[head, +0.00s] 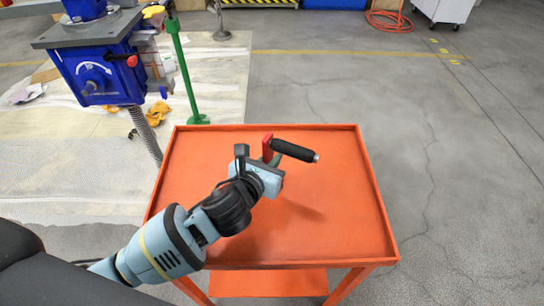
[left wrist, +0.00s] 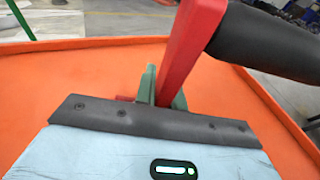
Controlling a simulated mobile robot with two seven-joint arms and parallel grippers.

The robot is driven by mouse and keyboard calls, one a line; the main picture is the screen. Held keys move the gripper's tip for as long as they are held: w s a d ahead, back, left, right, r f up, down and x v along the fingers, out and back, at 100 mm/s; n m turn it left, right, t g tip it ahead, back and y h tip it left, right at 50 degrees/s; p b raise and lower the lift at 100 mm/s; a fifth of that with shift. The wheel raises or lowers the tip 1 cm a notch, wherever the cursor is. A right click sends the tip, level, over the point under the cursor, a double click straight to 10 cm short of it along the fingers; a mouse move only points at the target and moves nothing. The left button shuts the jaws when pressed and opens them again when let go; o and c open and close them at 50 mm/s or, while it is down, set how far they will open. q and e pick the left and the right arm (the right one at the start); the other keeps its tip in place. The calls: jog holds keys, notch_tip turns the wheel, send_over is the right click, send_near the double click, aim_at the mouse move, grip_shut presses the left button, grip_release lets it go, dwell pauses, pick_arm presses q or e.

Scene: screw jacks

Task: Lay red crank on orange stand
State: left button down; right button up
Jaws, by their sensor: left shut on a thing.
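The red crank has a red arm and a black handle; the handle (head: 294,151) points right in the head view. In the left wrist view its red arm (left wrist: 188,50) rises from between the green fingers, with the black handle (left wrist: 265,40) going off to the right. My left gripper (head: 274,160) is shut on the crank, over the top of the orange stand (head: 320,215). A shadow lies on the stand's tray below. I cannot tell whether the crank touches the tray. My right gripper is not in view.
The tray has a raised rim and looks empty otherwise. A blue screw jack (head: 95,72) stands at the upper left, with a green post (head: 185,75) beside it. Yellow cloths (head: 158,113) lie on the floor sheet. The floor right of the stand is clear.

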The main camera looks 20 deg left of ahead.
pick_arm(q)
jog(key=c, duration=1.9)
grip_release()
jog(key=shift+f, duration=0.1)
jog(key=o, duration=0.4)
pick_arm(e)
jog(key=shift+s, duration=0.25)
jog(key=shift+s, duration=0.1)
pick_arm(q)
jog(key=p+v, duration=0.1)
jog(key=v, duration=1.1)
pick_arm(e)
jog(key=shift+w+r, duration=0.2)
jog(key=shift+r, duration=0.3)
